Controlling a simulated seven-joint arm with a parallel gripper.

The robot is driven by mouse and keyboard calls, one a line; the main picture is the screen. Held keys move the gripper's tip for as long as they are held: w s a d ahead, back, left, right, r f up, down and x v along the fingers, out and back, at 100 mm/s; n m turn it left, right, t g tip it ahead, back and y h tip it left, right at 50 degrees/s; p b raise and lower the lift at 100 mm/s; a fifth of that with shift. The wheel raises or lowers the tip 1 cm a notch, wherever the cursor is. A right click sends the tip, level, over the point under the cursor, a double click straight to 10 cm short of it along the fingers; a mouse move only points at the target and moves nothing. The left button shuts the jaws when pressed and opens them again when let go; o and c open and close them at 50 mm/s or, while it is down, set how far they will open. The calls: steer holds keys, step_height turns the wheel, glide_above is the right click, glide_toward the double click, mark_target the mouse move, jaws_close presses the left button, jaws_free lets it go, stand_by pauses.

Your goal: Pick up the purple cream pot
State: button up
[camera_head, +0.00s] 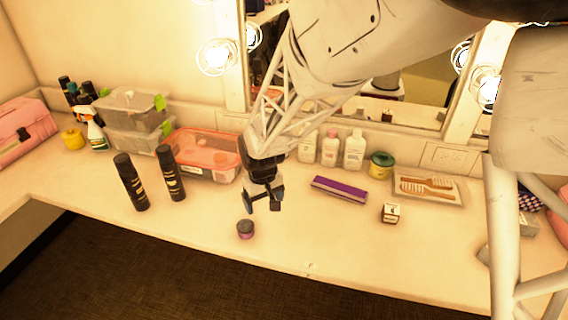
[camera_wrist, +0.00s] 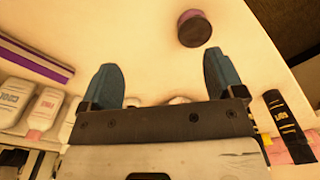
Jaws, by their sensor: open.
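The purple cream pot (camera_head: 245,230) is small and round, with a dark lid and a purple band. It stands near the front edge of the counter in the head view. My gripper (camera_head: 262,203) is open and empty above the counter, a little behind the pot and slightly to its right. In the wrist view the pot (camera_wrist: 193,28) lies beyond the fingertips of my gripper (camera_wrist: 160,72), nearer the right finger. The pot is apart from both fingers, and nothing hides it.
Two black cans (camera_head: 131,182) stand to the left. A red-rimmed clear box (camera_head: 203,173) is behind my gripper. White bottles (camera_head: 354,150), a purple strip (camera_head: 339,189), a small box (camera_head: 390,213) and a brush tray (camera_head: 455,197) are to the right. Counter around the pot is clear.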

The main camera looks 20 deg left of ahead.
steer(key=n, duration=0.1)
glide_above(245, 225)
step_height(245, 225, down, 5)
steer(key=shift+f, duration=1.3)
steer(key=shift+f, duration=2.6)
steer(key=shift+c, duration=0.5)
steer(key=c, duration=0.9)
